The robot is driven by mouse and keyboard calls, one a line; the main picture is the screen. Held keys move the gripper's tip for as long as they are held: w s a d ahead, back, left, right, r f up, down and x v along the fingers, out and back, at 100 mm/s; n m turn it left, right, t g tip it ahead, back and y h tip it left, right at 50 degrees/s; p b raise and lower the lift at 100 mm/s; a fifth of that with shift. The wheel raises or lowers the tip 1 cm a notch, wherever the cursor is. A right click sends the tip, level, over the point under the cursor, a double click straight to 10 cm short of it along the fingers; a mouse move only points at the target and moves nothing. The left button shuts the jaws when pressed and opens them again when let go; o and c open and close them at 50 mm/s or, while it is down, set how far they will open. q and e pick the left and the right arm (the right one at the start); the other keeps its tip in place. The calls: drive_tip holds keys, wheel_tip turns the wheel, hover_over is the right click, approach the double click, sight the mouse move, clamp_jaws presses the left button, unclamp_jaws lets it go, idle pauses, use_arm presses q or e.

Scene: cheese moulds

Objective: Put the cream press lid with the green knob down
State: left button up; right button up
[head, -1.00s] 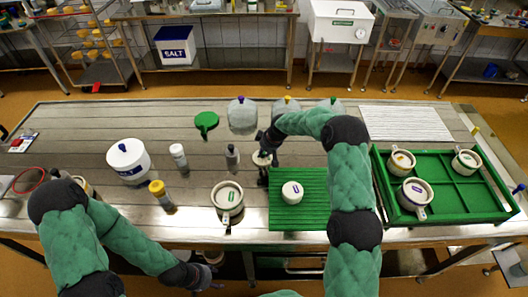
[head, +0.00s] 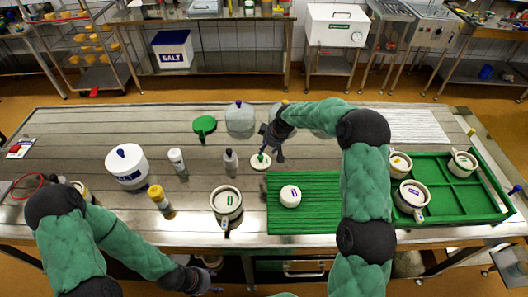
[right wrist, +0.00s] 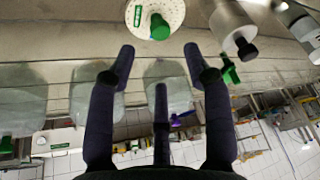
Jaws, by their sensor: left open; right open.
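The cream press lid (head: 260,163) with the green knob lies flat on the metal table, left of the green ribbed mat. The right wrist view shows its perforated face, the green knob and a green label (right wrist: 139,16). My right gripper (head: 272,147) is just behind and above the lid, apart from it. Its fingers are spread and empty in the right wrist view (right wrist: 158,58). My left gripper (head: 207,284) is open and empty at the table's front edge, low in the head view.
The green mat (head: 330,221) holds a white round cheese mould (head: 290,196). A lidded pot (head: 227,201) stands left of it. A grey bottle (head: 230,161) stands left of the lid. A green tray (head: 465,203) with several pots is at the right.

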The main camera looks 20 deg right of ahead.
drive_tip(key=shift+v, duration=1.9)
